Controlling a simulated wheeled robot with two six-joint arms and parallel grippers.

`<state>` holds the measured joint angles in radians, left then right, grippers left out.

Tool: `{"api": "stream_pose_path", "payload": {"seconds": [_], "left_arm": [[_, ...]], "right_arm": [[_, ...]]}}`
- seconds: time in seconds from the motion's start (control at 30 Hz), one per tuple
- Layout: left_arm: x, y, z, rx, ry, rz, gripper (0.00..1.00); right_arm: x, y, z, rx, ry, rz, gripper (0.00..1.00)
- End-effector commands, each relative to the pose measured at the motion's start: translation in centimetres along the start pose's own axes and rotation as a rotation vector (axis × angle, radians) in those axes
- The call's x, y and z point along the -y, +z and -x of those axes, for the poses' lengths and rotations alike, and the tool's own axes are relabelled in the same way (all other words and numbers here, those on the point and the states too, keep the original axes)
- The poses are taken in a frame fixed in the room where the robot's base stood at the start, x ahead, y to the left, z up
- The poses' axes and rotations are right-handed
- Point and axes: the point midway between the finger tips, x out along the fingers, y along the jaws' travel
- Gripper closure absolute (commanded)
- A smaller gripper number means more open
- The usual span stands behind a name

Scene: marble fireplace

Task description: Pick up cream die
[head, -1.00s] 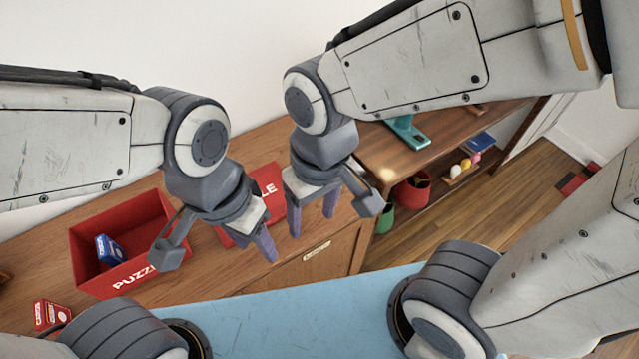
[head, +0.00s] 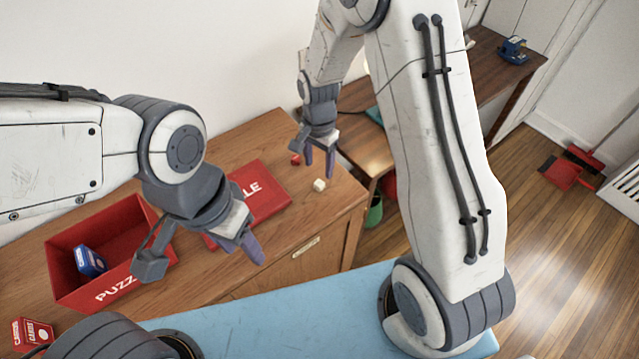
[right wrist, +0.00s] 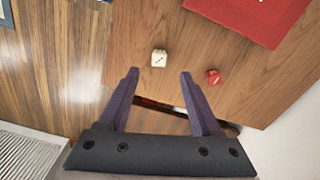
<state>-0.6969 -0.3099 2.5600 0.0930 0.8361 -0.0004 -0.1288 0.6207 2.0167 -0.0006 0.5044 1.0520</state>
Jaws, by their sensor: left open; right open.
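The cream die (head: 319,185) sits on the wooden cabinet top near its right end. In the right wrist view the cream die (right wrist: 159,58) lies ahead of the fingertips, roughly between their lines. A red die (head: 295,160) lies near it, and it shows to its right in the right wrist view (right wrist: 213,76). My right gripper (head: 320,175) is open and empty close to both dice; in the right wrist view its fingers (right wrist: 159,72) are spread apart. My left gripper (head: 241,249) is open and empty near the puzzle box lid.
A red puzzle lid (head: 262,190) lies on the cabinet top left of the dice. A red puzzle box (head: 62,245) holding a blue card box (head: 90,262) stands further left. A red card box (head: 32,333) lies at the front left. A lower shelf unit (head: 365,140) stands to the right.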

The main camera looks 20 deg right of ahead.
Motion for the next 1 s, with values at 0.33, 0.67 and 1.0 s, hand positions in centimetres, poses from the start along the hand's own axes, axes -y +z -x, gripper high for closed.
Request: {"api": "stream_pose_path", "payload": {"seconds": [0.33, 0.67, 1.0], "left_arm": [[-0.1, -0.1, 1.1, 0.000, 0.000, 0.000, 0.50], [-0.1, -0.1, 1.6, 0.000, 0.000, 0.000, 0.50], [-0.1, -0.1, 1.5, 0.000, 0.000, 0.000, 0.50]], "right_arm": [[-0.2, -0.3, -3.3, 0.003, 0.005, 0.000, 0.35], [-0.1, -0.5, -6.3, 0.000, -0.001, 0.003, 0.35], [-0.1, -0.5, -6.3, 0.000, -0.001, 0.003, 1.00]]}}
